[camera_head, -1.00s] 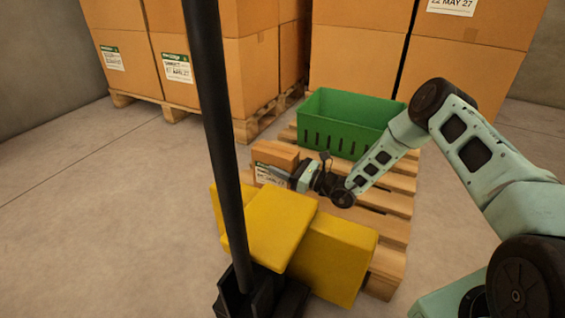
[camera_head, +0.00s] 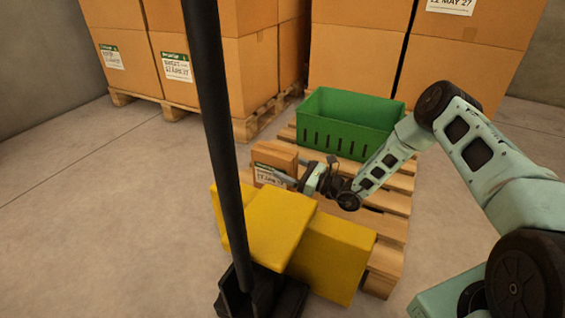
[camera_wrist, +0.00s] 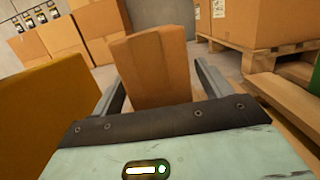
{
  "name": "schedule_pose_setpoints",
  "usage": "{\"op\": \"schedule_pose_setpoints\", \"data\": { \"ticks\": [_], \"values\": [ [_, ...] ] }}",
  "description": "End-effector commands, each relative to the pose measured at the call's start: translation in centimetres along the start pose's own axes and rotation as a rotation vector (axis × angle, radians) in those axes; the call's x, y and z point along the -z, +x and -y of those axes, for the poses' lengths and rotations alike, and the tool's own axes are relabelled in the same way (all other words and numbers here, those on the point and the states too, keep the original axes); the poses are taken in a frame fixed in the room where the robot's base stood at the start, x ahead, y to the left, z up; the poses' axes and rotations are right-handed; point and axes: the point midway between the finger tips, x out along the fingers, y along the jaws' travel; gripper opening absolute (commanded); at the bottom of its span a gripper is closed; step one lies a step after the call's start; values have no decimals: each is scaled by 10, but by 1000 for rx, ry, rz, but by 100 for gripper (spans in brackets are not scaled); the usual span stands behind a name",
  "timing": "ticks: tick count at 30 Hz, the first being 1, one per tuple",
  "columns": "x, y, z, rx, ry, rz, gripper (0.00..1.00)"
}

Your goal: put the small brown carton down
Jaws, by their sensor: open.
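The small brown carton (camera_head: 277,158) with a white and green label stands on the near left part of the wooden pallet (camera_head: 393,228), behind the yellow blocks. In the wrist view the carton (camera_wrist: 152,68) stands between and slightly beyond the two fingers of my gripper (camera_wrist: 162,85). The fingers are spread, with a visible gap on each side of it. In the head view my gripper (camera_head: 296,172) is at the carton's right side. The carton's underside is hidden in the head view by the yellow blocks and my gripper.
A green crate (camera_head: 352,97) stands at the pallet's far end. Yellow blocks (camera_head: 335,262) lie at the pallet's near end, one tilted on top. Large cartons on pallets (camera_head: 252,75) stand behind. A black post (camera_head: 218,130) crosses the view. The floor at left is clear.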

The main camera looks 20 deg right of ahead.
Motion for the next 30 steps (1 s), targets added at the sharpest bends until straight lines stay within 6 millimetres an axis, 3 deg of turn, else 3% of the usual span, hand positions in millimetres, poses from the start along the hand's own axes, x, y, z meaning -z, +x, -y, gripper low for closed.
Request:
{"op": "schedule_pose_setpoints", "data": {
  "ticks": [6,13,18,30],
  "values": [
    [-6,-48,0,5,4,-2,78],
    [-3,-85,0,3,2,0,78],
    [-1,-96,0,1,1,0,78],
    [0,-96,0,0,1,0,78]
  ]
}}
